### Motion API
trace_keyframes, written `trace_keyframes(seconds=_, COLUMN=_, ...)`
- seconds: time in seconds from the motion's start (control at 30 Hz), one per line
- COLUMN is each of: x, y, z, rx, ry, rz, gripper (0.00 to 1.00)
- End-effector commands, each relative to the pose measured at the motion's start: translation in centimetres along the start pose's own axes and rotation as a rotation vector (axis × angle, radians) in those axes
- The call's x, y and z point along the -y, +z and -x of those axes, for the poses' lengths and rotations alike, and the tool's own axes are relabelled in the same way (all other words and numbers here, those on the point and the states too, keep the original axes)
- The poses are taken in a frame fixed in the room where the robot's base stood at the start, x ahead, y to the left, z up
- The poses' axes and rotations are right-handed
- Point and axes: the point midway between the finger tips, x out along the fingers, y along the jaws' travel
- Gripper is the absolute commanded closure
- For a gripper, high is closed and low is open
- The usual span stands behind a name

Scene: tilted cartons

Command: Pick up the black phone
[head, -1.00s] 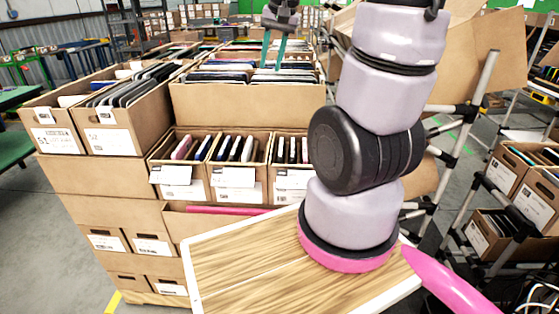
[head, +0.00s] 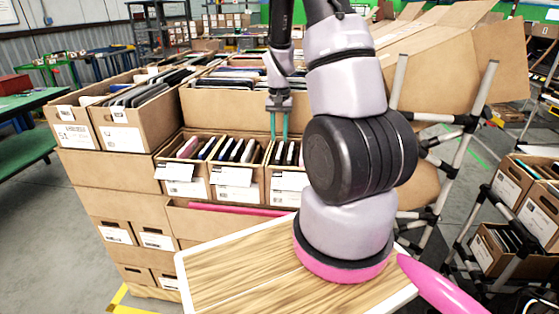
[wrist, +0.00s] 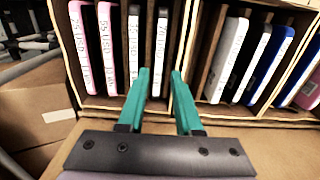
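Black phones with white labelled edges stand upright in a carton below my gripper. In the wrist view, one black phone (wrist: 160,48) lies ahead of the gap between my fingertips, and another black phone (wrist: 134,48) stands just left of it. In the head view, dark phones (head: 291,154) show in the right small carton. My gripper (wrist: 160,74) has two teal fingers, apart with nothing visibly held between them. In the head view, my gripper (head: 279,134) points down at that carton's back part. I cannot tell whether the fingertips touch a phone.
Pink phones (wrist: 90,48) stand left of the black ones. A carton wall (wrist: 184,60) separates them from grey (wrist: 228,58) and blue phones (wrist: 270,62). Larger filled cartons (head: 125,110) stand behind and left. A wooden board (head: 240,270) lies in front.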

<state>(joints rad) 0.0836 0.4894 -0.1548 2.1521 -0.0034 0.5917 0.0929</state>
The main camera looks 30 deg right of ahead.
Motion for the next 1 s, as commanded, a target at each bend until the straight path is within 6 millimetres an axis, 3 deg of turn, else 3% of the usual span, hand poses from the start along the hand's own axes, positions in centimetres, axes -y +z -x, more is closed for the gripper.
trace_keyframes(seconds=0.4, x=-0.2, y=0.2, z=-4.9, rx=0.001, ry=0.0, rz=-0.001, gripper=0.66)
trace_keyframes(seconds=0.7, x=-0.2, y=0.2, z=-5.6, rx=-0.001, ry=-0.001, rz=0.0, gripper=0.66)
trace_keyframes(seconds=0.73, x=-0.2, y=0.2, z=-5.6, rx=-0.001, ry=-0.001, rz=0.0, gripper=0.7)
trace_keyframes(seconds=0.8, x=-0.2, y=0.2, z=-5.6, rx=-0.001, ry=-0.001, rz=0.0, gripper=0.97)
trace_keyframes(seconds=1.0, x=-0.2, y=0.2, z=-5.5, rx=-0.001, ry=-0.001, rz=0.0, gripper=1.0)
